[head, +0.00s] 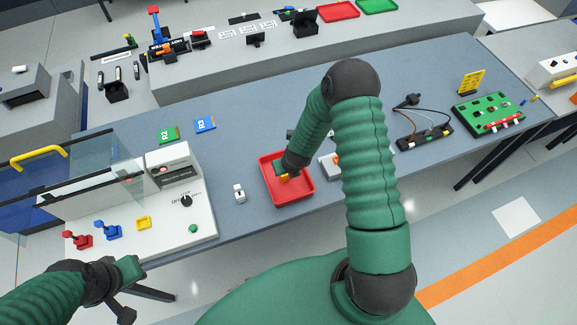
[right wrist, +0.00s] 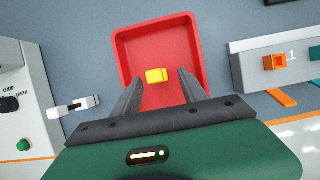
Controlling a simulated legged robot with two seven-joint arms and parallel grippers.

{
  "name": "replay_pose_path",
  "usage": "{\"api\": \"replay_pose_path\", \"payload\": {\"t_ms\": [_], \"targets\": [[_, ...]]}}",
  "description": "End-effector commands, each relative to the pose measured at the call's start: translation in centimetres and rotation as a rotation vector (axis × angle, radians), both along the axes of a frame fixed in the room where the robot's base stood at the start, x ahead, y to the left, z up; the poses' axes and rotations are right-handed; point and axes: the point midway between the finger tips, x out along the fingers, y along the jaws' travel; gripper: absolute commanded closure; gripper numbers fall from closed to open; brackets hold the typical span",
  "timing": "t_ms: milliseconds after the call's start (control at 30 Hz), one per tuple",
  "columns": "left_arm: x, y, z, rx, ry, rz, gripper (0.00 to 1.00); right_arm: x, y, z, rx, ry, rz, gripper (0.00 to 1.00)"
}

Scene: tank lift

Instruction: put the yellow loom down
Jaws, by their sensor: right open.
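The yellow loom (right wrist: 156,75) is a small yellow block. It lies in the red tray (right wrist: 128,50) in the right wrist view, near the tray's middle. My right gripper (right wrist: 160,78) is open, with its two dark fingers apart on either side of the loom's near end, and a gap shows between each finger and the loom. In the head view the right gripper (head: 284,171) reaches down over the red tray (head: 304,195) and mostly hides what lies there. My left gripper (head: 122,290) is at the lower left, off the bench's front edge; its jaws are unclear.
A white test box (head: 200,222) with a clear cover stands left of the tray, holding red, blue and yellow pieces. A small white clip (head: 239,193) lies between them. A white fixture with an orange part (right wrist: 275,62) stands to the right.

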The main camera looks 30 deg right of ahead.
Motion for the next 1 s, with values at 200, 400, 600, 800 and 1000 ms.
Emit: {"api": "replay_pose_path", "payload": {"t_ms": [200, 400, 600, 800, 1000], "targets": [[0.0, 0.0, -1.2, 0.0, 0.0, 0.0, 0.8, -1.9, 0.3, 4.9, -0.002, -0.005, 0.0, 0.5], [0.0, 0.0, -1.3, 0.0, 0.0, 0.0, 0.8, -2.8, 0.7, 7.2, -0.002, 0.0, 0.01, 0.5], [0.0, 0.0, -1.3, 0.0, 0.0, 0.0, 0.8, -3.4, 3.8, 10.6, -0.182, 0.033, 0.593, 0.5], [0.0, 0.0, -1.3, 0.0, 0.0, 0.0, 0.8, -7.5, 8.9, 15.9, -0.585, 0.095, 1.808, 0.5], [0.0, 0.0, -1.3, 0.0, 0.0, 0.0, 0.8, -12.5, 10.9, 19.3, -0.915, 0.124, 2.829, 0.5]]}}
